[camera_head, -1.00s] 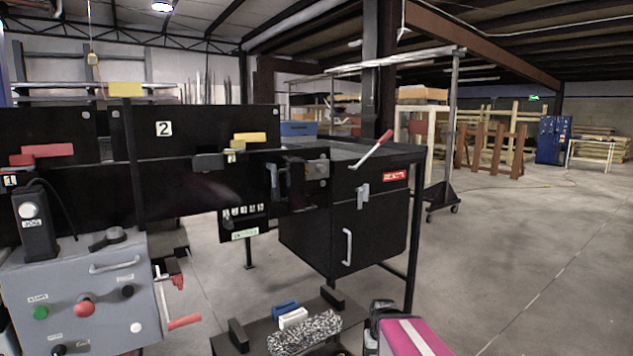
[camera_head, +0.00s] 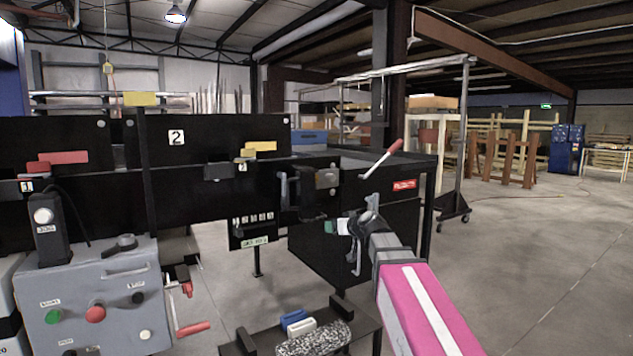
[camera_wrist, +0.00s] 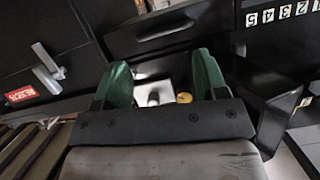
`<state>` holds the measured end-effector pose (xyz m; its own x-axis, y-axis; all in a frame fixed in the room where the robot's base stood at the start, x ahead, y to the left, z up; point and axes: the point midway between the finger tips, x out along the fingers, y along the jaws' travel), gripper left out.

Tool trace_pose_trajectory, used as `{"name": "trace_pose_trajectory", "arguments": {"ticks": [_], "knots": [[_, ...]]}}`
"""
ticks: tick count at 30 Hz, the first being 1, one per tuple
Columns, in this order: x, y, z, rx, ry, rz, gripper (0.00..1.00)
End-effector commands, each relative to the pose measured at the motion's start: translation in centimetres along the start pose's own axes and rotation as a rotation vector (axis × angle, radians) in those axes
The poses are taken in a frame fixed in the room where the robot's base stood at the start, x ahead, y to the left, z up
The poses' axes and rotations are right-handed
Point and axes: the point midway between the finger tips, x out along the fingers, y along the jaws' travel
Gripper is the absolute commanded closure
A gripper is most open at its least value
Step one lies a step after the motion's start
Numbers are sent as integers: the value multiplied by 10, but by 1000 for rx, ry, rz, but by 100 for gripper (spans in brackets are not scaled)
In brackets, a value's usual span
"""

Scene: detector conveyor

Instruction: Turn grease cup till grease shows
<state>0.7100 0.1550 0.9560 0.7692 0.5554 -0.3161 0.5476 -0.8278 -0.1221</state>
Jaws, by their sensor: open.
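My gripper (camera_head: 345,232) is raised in front of the black machine in the head view, below the small bracket at its end. In the wrist view my gripper (camera_wrist: 161,76) shows two green fingers, spread apart with nothing held between them. Beyond the gap a small pale plate (camera_wrist: 150,90) carries a dark stub. Beside it is a small round brass-coloured piece (camera_wrist: 184,98), which may be the grease cup. It looks apart from the fingers. No grease can be made out.
The black machine (camera_head: 215,187) has a red-tipped lever (camera_head: 382,160) and a number counter (camera_head: 253,219). A grey control box (camera_head: 95,290) stands at left. A low stand holds a blue block (camera_head: 294,319) and a white block (camera_head: 301,328). Floor at right is open.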

Motion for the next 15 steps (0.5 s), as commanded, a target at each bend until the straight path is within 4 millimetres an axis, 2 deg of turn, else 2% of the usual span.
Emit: {"name": "trace_pose_trajectory", "arguments": {"ticks": [1, 3, 6, 10, 15], "knots": [[-1, -4, -29, -19, 60, -4, 34], [-6, -11, -62, -41, 137, -6, 34], [-13, -18, -100, -66, 225, -4, 34], [-21, -23, -131, -83, 297, 2, 34], [-22, -25, -143, -89, 326, 5, 34]]}}
